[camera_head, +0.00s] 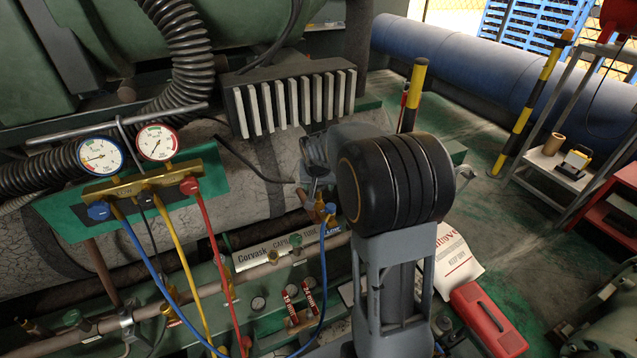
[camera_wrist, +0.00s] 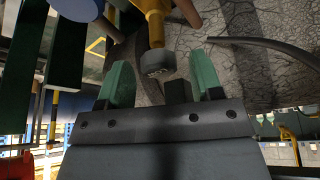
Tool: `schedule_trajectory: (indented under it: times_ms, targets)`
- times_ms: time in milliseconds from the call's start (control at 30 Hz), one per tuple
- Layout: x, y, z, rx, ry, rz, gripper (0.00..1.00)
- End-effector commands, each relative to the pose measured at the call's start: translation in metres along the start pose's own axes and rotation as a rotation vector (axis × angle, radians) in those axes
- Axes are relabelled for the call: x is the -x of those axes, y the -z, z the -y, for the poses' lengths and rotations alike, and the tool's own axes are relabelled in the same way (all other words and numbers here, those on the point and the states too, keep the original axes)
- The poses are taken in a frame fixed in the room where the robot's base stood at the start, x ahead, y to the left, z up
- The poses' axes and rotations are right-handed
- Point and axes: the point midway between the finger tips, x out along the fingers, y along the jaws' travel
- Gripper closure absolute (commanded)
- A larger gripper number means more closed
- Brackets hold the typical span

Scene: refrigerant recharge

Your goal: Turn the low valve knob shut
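A blue knob (camera_head: 98,211) sits at the left end of the brass manifold (camera_head: 150,184), below the blue-rimmed gauge. A red knob (camera_head: 190,186) is at the other end. My gripper (camera_head: 312,172) is well right of the manifold, by a brass fitting (camera_head: 328,209) where the blue hose ends. In the wrist view my gripper (camera_wrist: 160,62) is open, its green fingers apart. A grey ribbed cap (camera_wrist: 157,61) on a brass stem shows between the fingertips, with no contact visible.
Blue, yellow and red hoses (camera_head: 208,235) hang from the manifold. A grey finned block (camera_head: 290,100) is above my gripper. A dark cable (camera_wrist: 270,45) runs beside the right finger. A red toolbox (camera_head: 488,318) is on the floor at the right.

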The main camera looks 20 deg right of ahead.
Motion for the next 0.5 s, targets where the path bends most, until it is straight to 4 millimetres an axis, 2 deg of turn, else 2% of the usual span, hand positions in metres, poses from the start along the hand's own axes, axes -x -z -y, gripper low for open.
schedule_trajectory:
  times_ms: [267, 367, 500]
  targets:
    - [0.002, 0.001, 0.000, 0.001, 0.000, -0.002, 0.39]
    - [0.010, 0.001, 0.000, 0.001, 0.000, -0.002, 0.39]
    - [0.035, 0.001, 0.000, 0.001, 0.001, -0.005, 0.39]
